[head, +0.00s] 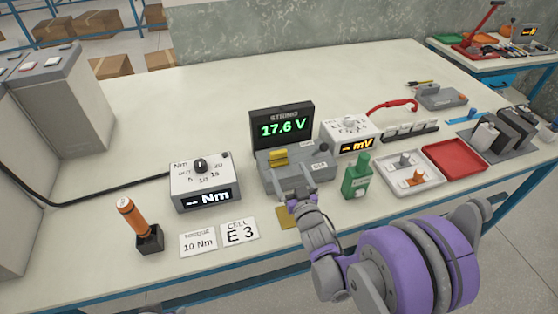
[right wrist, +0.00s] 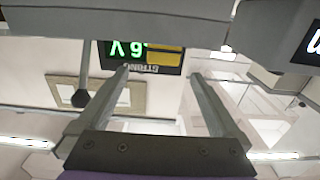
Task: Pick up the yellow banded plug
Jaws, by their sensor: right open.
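A yellow block (head: 278,156) sits on the grey battery unit (head: 270,179) below the green 17.6 V display. The yellow block also shows in the right wrist view (right wrist: 165,56), upside down. My right gripper (head: 301,196) is at the front of the battery unit. In the right wrist view its two fingers (right wrist: 158,82) are apart with nothing between them. My left gripper is not in view.
A green bottle (head: 356,178), a white tray (head: 407,183) and a red tray (head: 455,159) stand to the right. A torque meter (head: 204,184) and an orange-handled tool (head: 131,215) stand left. A millivolt meter (head: 350,134) has a red lead (head: 392,105).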

